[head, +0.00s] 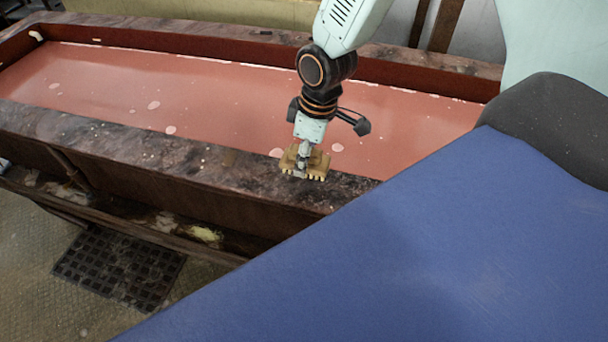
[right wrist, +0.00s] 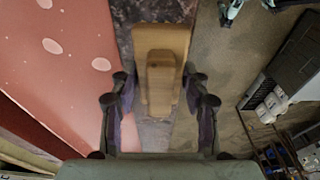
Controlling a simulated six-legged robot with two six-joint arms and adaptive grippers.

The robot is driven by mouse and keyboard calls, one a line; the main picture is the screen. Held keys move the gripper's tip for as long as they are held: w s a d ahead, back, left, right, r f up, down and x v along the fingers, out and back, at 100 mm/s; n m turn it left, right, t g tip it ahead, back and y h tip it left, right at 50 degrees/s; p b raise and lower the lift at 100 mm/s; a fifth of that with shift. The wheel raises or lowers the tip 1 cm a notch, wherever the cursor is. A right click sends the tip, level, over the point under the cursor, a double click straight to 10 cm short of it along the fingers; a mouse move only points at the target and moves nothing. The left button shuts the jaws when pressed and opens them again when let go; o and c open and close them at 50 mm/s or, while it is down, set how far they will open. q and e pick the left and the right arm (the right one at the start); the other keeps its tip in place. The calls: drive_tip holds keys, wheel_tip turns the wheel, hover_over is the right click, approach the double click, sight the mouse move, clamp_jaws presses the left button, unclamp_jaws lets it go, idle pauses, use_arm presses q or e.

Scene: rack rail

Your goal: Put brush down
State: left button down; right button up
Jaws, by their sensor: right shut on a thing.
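The brush (head: 317,165) has a tan wooden body and a row of short pale bristles along its lower edge in the head view. My right gripper (head: 304,148) is shut on it from above. The brush is over the dark mottled near rim (head: 150,150) of a long trough. I cannot tell whether its bristles touch the rim. In the right wrist view the brush's wooden back and raised grip (right wrist: 160,45) show between the two dark fingers, with the rim behind. My left gripper is not in view.
The trough holds a flat reddish surface (head: 200,95) with several pale spots. The rim to the left of the brush is clear. A lower ledge (head: 130,205) with pale debris runs along the trough's front. A black grid mat (head: 118,265) lies on the floor.

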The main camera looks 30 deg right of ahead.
drive_tip(key=shift+s+f, duration=0.15)
drive_tip(key=shift+f, duration=0.5)
drive_tip(key=f, duration=0.2)
drive_tip(key=w+f, duration=0.1)
drive_tip(key=f, duration=0.1)
drive_tip(key=shift+f+b, duration=0.2)
drive_tip(key=shift+b, duration=0.1)
drive_tip(key=shift+f, duration=0.35)
drive_tip(key=shift+s+r, duration=0.15)
drive_tip(key=shift+s, duration=0.2)
drive_tip(key=shift+w+f, duration=0.1)
drive_tip(key=shift+f, duration=0.15)
drive_tip(key=o, duration=0.9)
drive_tip(key=shift+w, duration=0.15)
drive_tip(key=shift+o, duration=0.6)
drive_tip(key=shift+s, duration=0.2)
drive_tip(key=shift+w+r, duration=0.1)
drive_tip(key=shift+r, duration=0.05)
